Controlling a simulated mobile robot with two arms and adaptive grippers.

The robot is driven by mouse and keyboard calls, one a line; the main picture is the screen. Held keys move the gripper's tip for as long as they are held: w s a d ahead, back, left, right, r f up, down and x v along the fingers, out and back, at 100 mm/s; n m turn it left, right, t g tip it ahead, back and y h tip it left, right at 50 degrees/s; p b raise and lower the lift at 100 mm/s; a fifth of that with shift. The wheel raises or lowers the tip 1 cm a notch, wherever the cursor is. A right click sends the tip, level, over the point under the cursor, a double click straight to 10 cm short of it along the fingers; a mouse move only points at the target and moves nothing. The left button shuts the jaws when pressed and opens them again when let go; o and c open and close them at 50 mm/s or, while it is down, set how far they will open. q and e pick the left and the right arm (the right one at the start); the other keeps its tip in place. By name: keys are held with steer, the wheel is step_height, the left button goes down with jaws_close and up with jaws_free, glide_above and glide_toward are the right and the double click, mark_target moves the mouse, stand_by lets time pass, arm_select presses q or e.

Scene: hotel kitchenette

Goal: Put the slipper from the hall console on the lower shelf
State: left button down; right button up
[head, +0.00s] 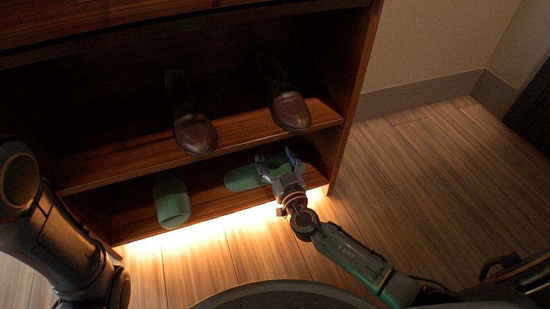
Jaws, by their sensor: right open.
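A green slipper (243,178) lies on the lower shelf (217,201) of the wooden console, turned sideways with one end pointing left. My right gripper (279,162) is at its right end with the fingers spread open; whether they touch it I cannot tell. A second green slipper (172,201) rests on the same shelf to the left, its rounded end toward the shelf's front edge. My left arm comes in at the left edge, and its gripper is out of view.
Two brown leather shoes, one on the left (194,131) and one on the right (289,106), stand on the upper shelf (240,128) above. The console's right side panel (351,95) is close to my right gripper. The wooden floor (420,170) to the right is clear.

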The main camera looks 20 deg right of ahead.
steer(key=s+p, duration=0.1)
steer(key=s, duration=0.6)
steer(key=shift+s+d, duration=0.1)
steer(key=shift+s, duration=0.1)
steer(key=shift+s, duration=0.1)
